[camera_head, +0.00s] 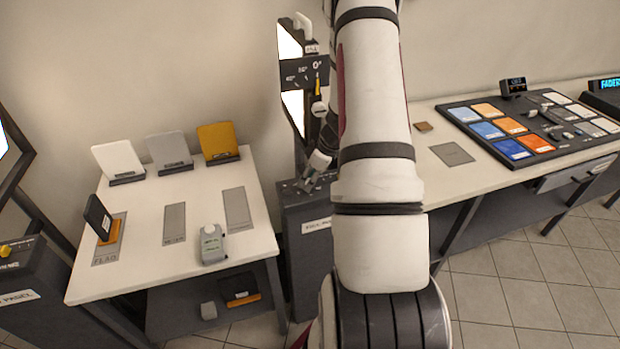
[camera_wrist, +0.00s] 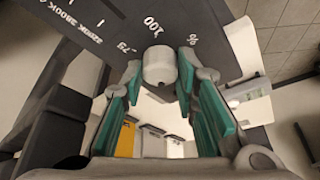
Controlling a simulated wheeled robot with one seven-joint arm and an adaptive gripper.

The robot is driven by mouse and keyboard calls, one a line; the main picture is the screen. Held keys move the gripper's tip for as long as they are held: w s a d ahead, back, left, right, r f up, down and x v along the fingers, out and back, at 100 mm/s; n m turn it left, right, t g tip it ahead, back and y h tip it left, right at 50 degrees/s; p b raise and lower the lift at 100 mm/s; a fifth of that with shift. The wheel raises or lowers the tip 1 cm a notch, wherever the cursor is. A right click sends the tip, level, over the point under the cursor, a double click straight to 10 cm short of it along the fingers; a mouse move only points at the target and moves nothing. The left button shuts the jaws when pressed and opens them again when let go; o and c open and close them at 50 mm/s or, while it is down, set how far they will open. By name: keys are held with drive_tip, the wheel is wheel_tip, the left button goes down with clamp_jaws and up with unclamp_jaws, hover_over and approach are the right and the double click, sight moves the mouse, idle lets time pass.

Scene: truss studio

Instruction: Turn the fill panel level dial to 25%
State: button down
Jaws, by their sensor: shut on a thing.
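The level dial (camera_wrist: 159,67) is a pale grey round knob on the dark top of the fill panel (camera_wrist: 112,32) in the wrist view. My gripper (camera_wrist: 160,78) has its green-padded fingers on both sides of the knob and is shut on it. White scale marks lie around the knob, among them one that reads 100 and one that looks like 75. I cannot make out where the dial points. In the head view the fill panel's cabinet (camera_head: 312,228) with its white label stands behind my arm, which hides much of it.
A white table (camera_head: 150,262) at left holds upright cards, grey pads and a grey device (camera_head: 212,243). A light stand with a 0° scale (camera_head: 304,72) rises behind the cabinet.

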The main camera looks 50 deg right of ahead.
idle(0.3)
drive_tip(key=c, duration=1.3)
unclamp_jaws()
drive_tip(key=v, duration=1.2)
drive_tip(key=shift+s, duration=0.1)
